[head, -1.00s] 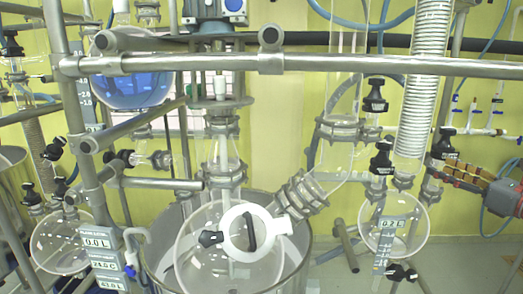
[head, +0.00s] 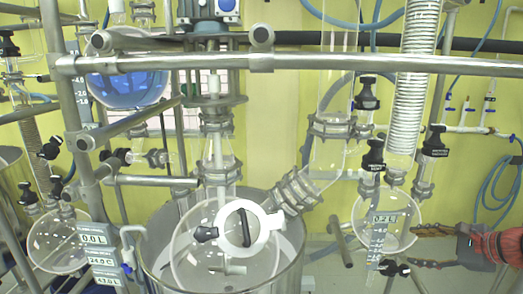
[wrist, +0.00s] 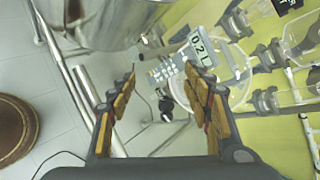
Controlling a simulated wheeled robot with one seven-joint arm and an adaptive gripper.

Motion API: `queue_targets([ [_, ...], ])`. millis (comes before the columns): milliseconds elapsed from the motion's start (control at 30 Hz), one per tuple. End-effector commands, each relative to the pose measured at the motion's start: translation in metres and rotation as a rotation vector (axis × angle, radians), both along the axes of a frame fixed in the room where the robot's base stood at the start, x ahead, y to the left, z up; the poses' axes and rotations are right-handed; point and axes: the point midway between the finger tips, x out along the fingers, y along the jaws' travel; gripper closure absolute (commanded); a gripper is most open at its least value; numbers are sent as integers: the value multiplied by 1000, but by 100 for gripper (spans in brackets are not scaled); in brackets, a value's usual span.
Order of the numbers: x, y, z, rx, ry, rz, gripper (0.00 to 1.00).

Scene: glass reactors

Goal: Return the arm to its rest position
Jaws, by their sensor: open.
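My gripper (head: 412,247) is at the lower right of the head view, beside the right round glass flask (head: 365,213) with the 0.2 L label (head: 384,219). In the head view its fingers point left. In the wrist view my gripper (wrist: 160,75) has its two orange-padded fingers spread wide apart with nothing between them. The 0.2 L label (wrist: 202,50) shows beyond the right finger there. I cannot tell whether the gripper touches the flask or its outlet.
A large glass reactor vessel (head: 190,262) with a white lid ring stands at centre. A steel rail (head: 350,64) crosses the frame. A brown round object (wrist: 15,130) is on the tiled floor.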

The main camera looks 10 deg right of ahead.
Motion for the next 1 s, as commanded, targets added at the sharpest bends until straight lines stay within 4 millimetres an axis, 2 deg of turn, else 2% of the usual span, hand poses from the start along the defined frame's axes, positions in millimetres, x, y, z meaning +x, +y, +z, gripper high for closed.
queue_targets([
  [33,-10,29,-18,-109,56,102,50],
  [200,-59,115,-73,-517,222,528,50],
  [300,-87,152,-92,-727,274,769,50],
  [400,-111,181,-106,-910,298,980,50],
  [500,-131,206,-115,-1072,301,1157,50],
  [700,-158,251,-123,-1318,246,1391,50],
  [900,-166,299,-113,-1449,98,1494,50],
  [1000,-166,314,-108,-1481,44,1520,50],
])
